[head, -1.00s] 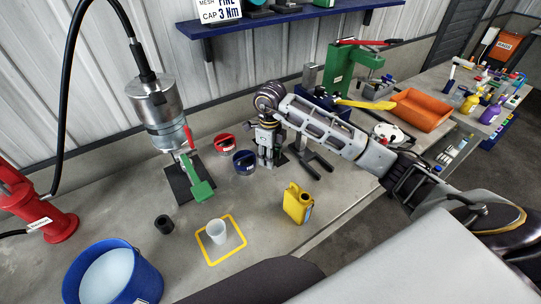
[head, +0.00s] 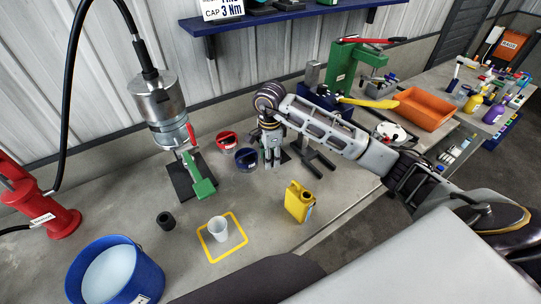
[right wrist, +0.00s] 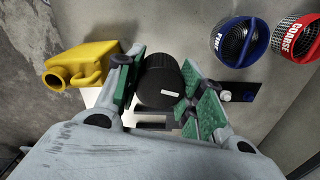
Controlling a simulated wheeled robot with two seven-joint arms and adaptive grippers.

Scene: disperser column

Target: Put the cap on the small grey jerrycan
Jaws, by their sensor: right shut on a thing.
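My right gripper (head: 271,163) stands over the bench with its fingers pointing down, behind and left of a yellow jerrycan. In the right wrist view its green-padded fingers (right wrist: 163,95) are shut on a black ribbed cylinder (right wrist: 160,78) that looks like a cap with a small white label. The yellow jerrycan (head: 299,202) stands upright with an open dark mouth, apart from the gripper. It also shows at left in the right wrist view (right wrist: 84,68). I see no small grey jerrycan. My left gripper is not in view.
Blue (head: 247,160) and red (head: 227,141) mesh baskets stand beside the gripper. The disperser (head: 160,108), black cup (head: 166,221), white cup (head: 218,229) in a yellow square and blue bucket (head: 151,277) are left. The bench is clear around the jerrycan.

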